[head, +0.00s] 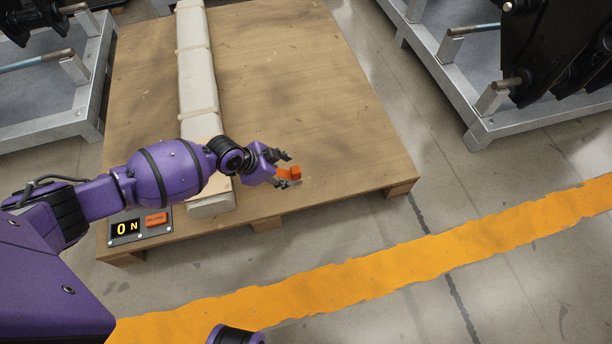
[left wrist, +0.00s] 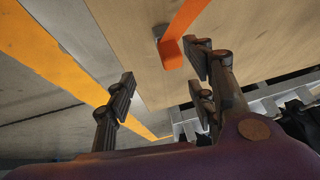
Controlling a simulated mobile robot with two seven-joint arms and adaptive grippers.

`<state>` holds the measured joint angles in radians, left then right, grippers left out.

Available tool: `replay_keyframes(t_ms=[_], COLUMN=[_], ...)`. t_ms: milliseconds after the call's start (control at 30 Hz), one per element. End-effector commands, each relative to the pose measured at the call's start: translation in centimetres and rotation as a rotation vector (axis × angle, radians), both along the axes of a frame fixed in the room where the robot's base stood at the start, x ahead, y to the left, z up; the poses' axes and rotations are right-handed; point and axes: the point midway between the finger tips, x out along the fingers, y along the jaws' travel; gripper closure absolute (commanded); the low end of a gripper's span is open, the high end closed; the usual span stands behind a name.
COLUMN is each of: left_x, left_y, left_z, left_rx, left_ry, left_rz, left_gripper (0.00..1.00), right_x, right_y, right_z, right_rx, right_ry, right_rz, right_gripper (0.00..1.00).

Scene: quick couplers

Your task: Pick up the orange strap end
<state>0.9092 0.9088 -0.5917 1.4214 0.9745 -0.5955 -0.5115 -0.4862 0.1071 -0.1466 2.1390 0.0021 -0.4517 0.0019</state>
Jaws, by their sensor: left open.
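The orange strap end (head: 295,172) shows as a small orange block near the front edge of the wooden platform. In the left wrist view the orange strap end (left wrist: 171,53) hangs from an orange strap (left wrist: 187,17) that comes in from the top. My left gripper (head: 289,169) is open beside it, and its fingers partly hide the strap in the head view. In the left wrist view my left gripper (left wrist: 163,78) has its dark fingers spread, with the strap end beyond and closer to the right-hand fingers. I see no grip on it. My right gripper is not in view.
A long pale wrapped beam (head: 197,75) lies on the wooden platform (head: 290,85). A panel with a "0 N" display (head: 125,228) and an orange release button (head: 156,219) sits at the front left. Metal racks (head: 480,125) stand either side. A yellow floor stripe (head: 400,273) runs in front.

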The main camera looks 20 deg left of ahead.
Motion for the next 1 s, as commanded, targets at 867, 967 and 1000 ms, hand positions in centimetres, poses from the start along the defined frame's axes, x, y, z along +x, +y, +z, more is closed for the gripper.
replay_keyframes(t_ms=[867, 967, 1000], left_x=[4.8, 4.8, 4.8], left_y=[-1.7, -1.7, -1.7], left_z=[-6.0, -5.9, -5.9], left_rx=[0.007, 0.006, 0.006], left_ry=[-0.013, -0.013, -0.013], left_rz=[-0.002, -0.002, -0.002], left_gripper=[0.50, 0.50, 0.56], right_x=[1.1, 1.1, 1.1], right_y=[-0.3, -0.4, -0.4], right_z=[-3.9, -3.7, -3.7], right_rx=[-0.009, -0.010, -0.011], right_ry=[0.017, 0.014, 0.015], right_rz=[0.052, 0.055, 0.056], right_gripper=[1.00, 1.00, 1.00])
